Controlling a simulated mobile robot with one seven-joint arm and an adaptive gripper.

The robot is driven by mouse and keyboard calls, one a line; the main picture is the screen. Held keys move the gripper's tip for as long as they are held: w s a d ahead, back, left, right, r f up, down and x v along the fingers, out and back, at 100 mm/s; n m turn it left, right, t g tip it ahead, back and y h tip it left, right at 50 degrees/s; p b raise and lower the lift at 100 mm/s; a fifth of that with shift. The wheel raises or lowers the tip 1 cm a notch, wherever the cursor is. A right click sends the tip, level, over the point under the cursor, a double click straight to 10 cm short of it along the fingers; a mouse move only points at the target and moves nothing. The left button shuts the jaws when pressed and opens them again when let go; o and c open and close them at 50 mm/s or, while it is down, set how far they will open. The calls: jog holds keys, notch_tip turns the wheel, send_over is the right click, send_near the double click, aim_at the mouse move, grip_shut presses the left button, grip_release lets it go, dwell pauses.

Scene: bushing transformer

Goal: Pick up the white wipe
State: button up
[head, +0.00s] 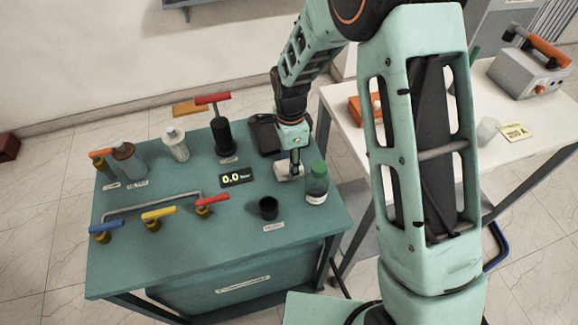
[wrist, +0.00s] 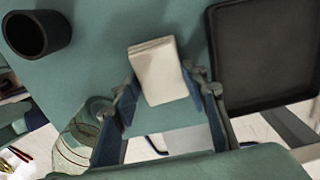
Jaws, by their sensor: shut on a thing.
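The white wipe (wrist: 158,72) is a small folded off-white block in the wrist view, between the two blue-grey fingers of my gripper (wrist: 161,95). My gripper is shut on it. In the head view the wipe (head: 284,173) shows as a pale patch under my gripper (head: 293,168), near the right edge of the teal table (head: 240,247). I cannot tell whether the wipe touches the table top.
A bottle with a green cap (head: 316,184) stands close beside my gripper. A dark tray (head: 265,134) lies behind it, and a black cup (head: 268,208) stands in front. Colored valve handles (head: 158,213) are at the left. A white table (head: 345,112) stands to the right.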

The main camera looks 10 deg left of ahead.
jog(key=shift+r, duration=0.1)
notch_tip(320, 180, up, 10)
jog(key=b, duration=0.1)
jog(key=o, duration=0.4)
jog(key=c, duration=0.5)
jog(key=shift+s, duration=0.1)
